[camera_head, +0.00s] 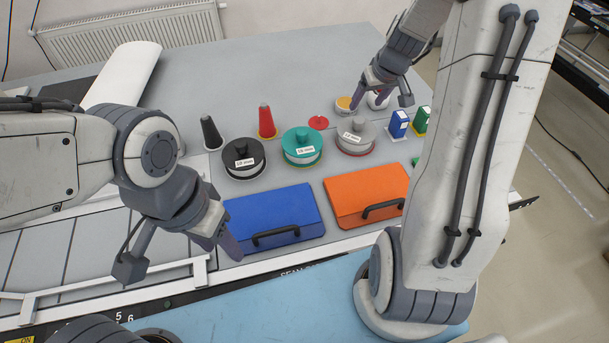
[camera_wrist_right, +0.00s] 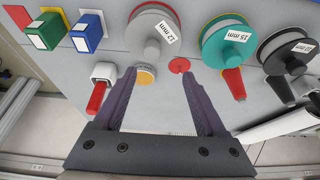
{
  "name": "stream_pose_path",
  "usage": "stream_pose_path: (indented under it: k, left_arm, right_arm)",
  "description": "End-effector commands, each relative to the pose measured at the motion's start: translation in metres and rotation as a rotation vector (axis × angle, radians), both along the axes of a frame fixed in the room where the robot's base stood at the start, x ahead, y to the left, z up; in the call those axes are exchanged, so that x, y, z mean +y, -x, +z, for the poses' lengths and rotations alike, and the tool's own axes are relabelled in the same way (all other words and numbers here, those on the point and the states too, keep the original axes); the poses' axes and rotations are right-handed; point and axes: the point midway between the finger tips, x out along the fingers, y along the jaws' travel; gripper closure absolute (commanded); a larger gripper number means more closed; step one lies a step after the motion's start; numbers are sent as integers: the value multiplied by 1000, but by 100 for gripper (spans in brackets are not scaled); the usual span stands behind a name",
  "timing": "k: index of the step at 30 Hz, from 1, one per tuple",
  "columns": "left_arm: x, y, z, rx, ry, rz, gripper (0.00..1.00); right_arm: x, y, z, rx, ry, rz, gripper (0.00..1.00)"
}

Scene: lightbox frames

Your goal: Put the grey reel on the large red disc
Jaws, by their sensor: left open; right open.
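The grey reel (camera_head: 355,137), labelled 12 mm, stands flat on the table at the right end of a row of reels. It also shows in the right wrist view (camera_wrist_right: 150,32). A thin red rim, apparently of the large red disc (camera_wrist_right: 168,9), shows under its edge; the reel covers the rest. My right gripper (camera_head: 381,101) is open and empty, behind and above the reel, apart from it. Its spread fingers show in the right wrist view (camera_wrist_right: 163,72). My left gripper (camera_head: 184,259) is open and empty, in front of and left of the blue case.
A teal reel (camera_head: 302,146) and black reel (camera_head: 243,158) stand left of the grey one. A small red disc (camera_head: 318,122) lies behind. Blue (camera_head: 275,213) and orange (camera_head: 365,193) cases lie in front. Blue (camera_head: 398,124) and green (camera_head: 420,120) boxes stand right.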

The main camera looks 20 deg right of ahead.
Motion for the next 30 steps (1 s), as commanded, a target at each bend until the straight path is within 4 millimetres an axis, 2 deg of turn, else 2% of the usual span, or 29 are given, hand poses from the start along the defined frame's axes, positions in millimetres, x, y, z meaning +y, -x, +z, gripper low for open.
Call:
stream_pose_path:
  k: [2,5,6,8,9,11,12,15,18,21,24,30]
  left_arm:
    - [0,0,0,0,0,0,50]
    - [0,0,0,0,0,0,50]
    - [0,0,0,0,0,0,50]
    - [0,0,0,0,0,0,50]
    - [0,0,0,0,0,0,50]
    - [0,0,0,0,0,0,50]
    - [0,0,0,0,0,0,50]
    - [0,0,0,0,0,0,50]
    - [0,0,0,0,0,0,50]
    - [0,0,0,0,0,0,50]
    - [0,0,0,0,0,0,50]
    - [0,0,0,0,0,0,50]
  right_arm:
    - [41,2,9,13,-16,61,26]
    - [118,22,22,53,-45,175,26]
    - [151,37,28,77,-54,228,26]
    - [197,67,34,117,-64,307,26]
    - [222,89,38,145,-66,358,26]
    - [254,126,42,188,-63,430,26]
    - [269,151,44,214,-56,475,26]
    - [291,207,47,271,-29,568,26]
    - [298,247,46,308,2,632,26]
    - [297,271,45,332,24,668,26]
    - [296,280,45,341,37,682,26]
    - [296,281,45,343,38,682,26]
